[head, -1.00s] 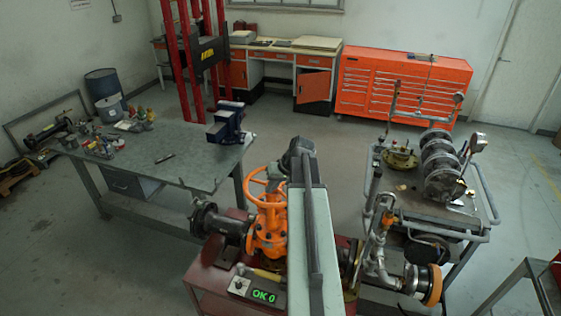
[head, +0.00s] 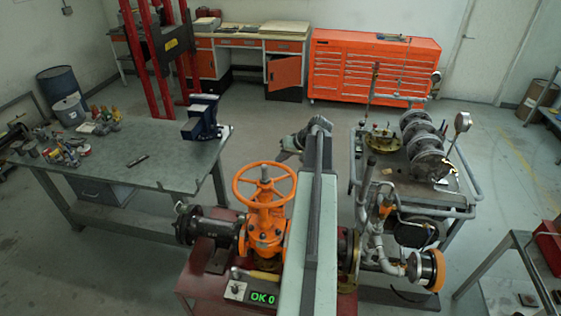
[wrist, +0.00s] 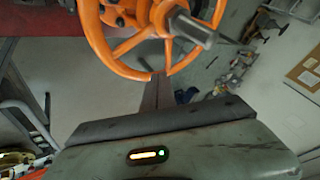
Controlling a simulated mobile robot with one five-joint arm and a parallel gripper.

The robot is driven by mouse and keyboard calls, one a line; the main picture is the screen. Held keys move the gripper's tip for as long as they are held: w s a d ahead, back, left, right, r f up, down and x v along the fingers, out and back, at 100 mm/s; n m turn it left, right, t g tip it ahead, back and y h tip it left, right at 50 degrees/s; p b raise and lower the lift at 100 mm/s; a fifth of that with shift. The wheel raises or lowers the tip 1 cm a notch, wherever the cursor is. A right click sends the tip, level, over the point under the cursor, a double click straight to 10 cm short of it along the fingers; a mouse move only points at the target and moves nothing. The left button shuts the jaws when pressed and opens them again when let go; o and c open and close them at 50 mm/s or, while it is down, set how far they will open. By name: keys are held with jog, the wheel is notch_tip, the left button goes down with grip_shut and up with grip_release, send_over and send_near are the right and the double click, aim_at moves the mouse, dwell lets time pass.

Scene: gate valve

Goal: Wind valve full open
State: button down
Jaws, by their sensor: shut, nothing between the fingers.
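The orange gate valve (head: 266,232) stands upright on a dark red stand in the head view. Its orange spoked handwheel (head: 240,184) lies on top, with a grey stem (head: 264,172) rising through the hub. The handwheel (wrist: 98,38) fills the top of the wrist view, with the stem end (wrist: 190,28) towards me. My gripper (head: 280,156) is beyond the wheel, up and right of it in the head view. In the wrist view my gripper (wrist: 159,78) is shut and empty, its tips overlapping the wheel's rim; I cannot tell whether they touch.
A display box (head: 256,293) in front of the valve reads "OK 0". A workbench (head: 140,160) with a blue vise (head: 203,118) stands left. A cart (head: 400,172) with pipework stands right. Open floor lies behind, before the orange tool cabinet (head: 370,70).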

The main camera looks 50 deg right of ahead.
jog(key=b+x, duration=0.5)
jog(key=x, duration=0.2)
jog(key=shift+f, duration=0.4)
jog(key=shift+w, duration=0.15)
